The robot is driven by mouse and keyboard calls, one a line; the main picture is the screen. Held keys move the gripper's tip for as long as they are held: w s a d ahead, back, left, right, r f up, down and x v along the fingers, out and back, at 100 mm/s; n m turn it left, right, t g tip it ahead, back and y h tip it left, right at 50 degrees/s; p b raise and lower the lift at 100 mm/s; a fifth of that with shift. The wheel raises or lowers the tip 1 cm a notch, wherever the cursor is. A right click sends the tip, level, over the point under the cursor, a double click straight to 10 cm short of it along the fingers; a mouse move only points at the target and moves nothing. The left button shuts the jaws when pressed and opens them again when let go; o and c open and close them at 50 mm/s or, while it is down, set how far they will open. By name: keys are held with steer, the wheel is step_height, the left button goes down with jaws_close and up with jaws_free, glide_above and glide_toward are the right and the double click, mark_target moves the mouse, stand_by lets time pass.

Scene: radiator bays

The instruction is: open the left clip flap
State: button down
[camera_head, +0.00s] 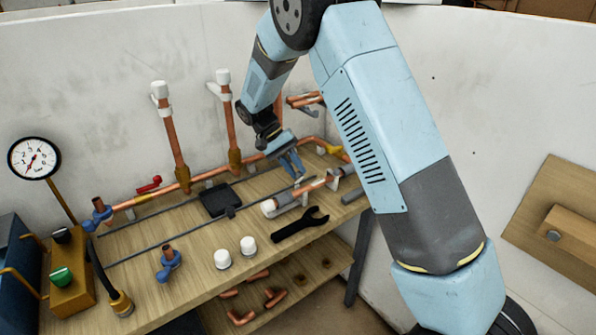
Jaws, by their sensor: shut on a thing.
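My gripper (297,176) points down at the short copper pipe (315,186) near the back right of the workbench. The pipe lies in two pale clips. The left clip (302,195) is right under my fingertips, and the right clip (333,182) is a little further right. My gripper is shut on the left clip's flap; the flap itself is mostly hidden by the fingers, and I cannot tell its angle.
A black wrench (300,224) lies in front of the pipe. Two white caps (248,246) stand on the front edge. A black square pad (219,199) lies left. Upright copper pipes (229,125) with white tops rise behind. A pressure gauge (34,158) stands far left.

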steer(key=shift+w+a+f+g+h, duration=0.1)
steer(key=shift+w+a+g+h, duration=0.25)
steer(key=shift+g, duration=0.35)
steer(key=c, duration=1)
jaws_free()
steer(key=shift+d, duration=0.1)
steer(key=s+d+r, duration=0.4)
steer(key=s+r, duration=0.9)
steer(key=shift+d, duration=0.15)
